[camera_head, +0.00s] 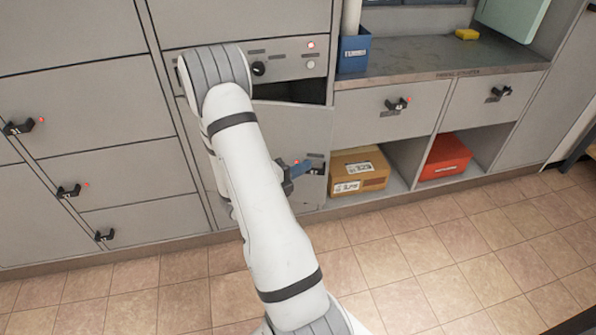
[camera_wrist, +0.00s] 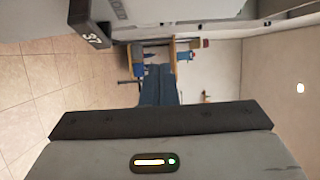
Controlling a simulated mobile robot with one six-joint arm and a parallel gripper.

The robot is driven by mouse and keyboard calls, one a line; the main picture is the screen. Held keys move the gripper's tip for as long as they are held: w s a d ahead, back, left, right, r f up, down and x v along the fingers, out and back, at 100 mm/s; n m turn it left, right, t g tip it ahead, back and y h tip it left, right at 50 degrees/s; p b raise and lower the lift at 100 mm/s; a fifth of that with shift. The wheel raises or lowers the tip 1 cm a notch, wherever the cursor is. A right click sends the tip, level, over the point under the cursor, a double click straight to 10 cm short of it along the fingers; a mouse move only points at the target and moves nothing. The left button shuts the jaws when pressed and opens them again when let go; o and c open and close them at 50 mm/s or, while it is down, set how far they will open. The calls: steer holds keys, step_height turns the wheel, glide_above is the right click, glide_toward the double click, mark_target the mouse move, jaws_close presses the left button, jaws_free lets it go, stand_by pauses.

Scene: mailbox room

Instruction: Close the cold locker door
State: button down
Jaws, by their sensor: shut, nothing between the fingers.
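The cold locker door (camera_head: 307,129) is grey and sits below a panel with a black knob and a red light. It stands ajar, with a dark gap (camera_head: 305,91) along its top. Its black handle (camera_head: 318,168) is at its right side; my arm hides its left part. My gripper (camera_head: 303,168) is shut and empty, with its blue fingers close to the handle; I cannot tell whether they touch. In the wrist view my gripper's fingers (camera_wrist: 160,84) are together, and a black handle marked 37 (camera_wrist: 92,30) is at the upper left.
Other lockers (camera_head: 75,100) on the left are shut. A cardboard box (camera_head: 357,170) and a red box (camera_head: 445,157) sit in cubbies to the right. A blue bin (camera_head: 353,52) stands on the counter (camera_head: 430,60). The tiled floor (camera_head: 450,245) in front is clear.

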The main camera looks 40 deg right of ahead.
mark_target(321, 150)
steer(key=shift+w+d+b, duration=0.25)
steer(key=shift+d+b, duration=0.05)
steer(key=shift+d, duration=1.25)
steer(key=shift+w+d+b, duration=0.25)
steer(key=shift+w+d, duration=0.05)
steer(key=shift+d, duration=1.25)
steer(key=shift+w+d+b, duration=0.25)
steer(key=shift+d+b, duration=0.05)
steer(key=shift+d, duration=1.25)
